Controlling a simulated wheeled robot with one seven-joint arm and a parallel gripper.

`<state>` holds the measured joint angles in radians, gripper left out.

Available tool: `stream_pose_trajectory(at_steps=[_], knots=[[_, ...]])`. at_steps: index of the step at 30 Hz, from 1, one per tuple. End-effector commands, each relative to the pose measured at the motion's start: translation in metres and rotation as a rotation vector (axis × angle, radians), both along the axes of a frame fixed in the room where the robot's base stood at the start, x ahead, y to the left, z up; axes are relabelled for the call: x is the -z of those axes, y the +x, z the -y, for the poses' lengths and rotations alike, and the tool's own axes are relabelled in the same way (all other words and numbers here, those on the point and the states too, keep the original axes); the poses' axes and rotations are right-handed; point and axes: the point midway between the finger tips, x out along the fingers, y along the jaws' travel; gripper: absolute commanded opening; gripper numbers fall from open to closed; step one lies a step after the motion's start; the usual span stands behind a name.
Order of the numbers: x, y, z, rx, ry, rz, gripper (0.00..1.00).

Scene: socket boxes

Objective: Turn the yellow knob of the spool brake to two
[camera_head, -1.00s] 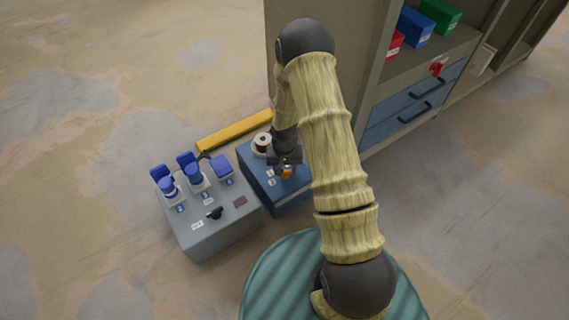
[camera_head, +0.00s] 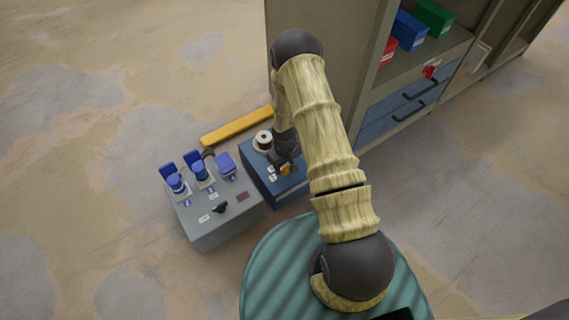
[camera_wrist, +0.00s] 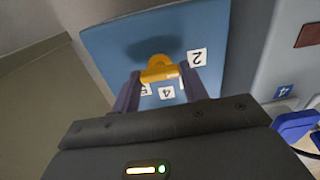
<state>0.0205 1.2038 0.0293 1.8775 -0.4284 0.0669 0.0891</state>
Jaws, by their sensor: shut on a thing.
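The yellow knob (camera_wrist: 160,68) is on the blue face of the spool brake box (camera_wrist: 110,50). My gripper (camera_wrist: 160,78) is shut on the knob, a dark finger on each side. Which label the knob points to is not clear. In the head view the knob (camera_head: 285,170) shows under my gripper (camera_head: 287,163), on top of the blue box (camera_head: 290,190). A spool (camera_head: 264,140) stands behind it on the box.
A grey box (camera_head: 230,228) with blue-capped sockets (camera_head: 200,172) and a black knob (camera_head: 220,207) adjoins on the left. A yellow bar (camera_head: 237,125) lies behind. A shelf cabinet (camera_head: 350,60) with blue drawers stands at the back right. The floor at the left is clear.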

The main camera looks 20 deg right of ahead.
Motion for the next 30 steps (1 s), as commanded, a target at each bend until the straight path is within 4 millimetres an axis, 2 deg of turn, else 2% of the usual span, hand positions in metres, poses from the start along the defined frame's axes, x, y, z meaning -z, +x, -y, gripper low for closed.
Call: stream_pose_trajectory(at_steps=[7,8,11,19,23,26,30], knots=[[0.000,0.000,-0.002,-0.006,0.002,0.002,0.21],[0.000,0.000,-0.002,-0.006,0.002,0.002,0.46],[0.000,0.000,-0.001,-0.005,0.002,0.002,0.65],[0.000,0.000,-0.001,-0.002,0.000,0.001,0.65],[-0.007,0.000,0.000,-0.001,0.000,0.001,0.65],[-0.019,0.001,0.000,-0.001,0.001,0.002,0.65],[-0.044,0.001,0.000,-0.001,0.001,0.002,0.65]])
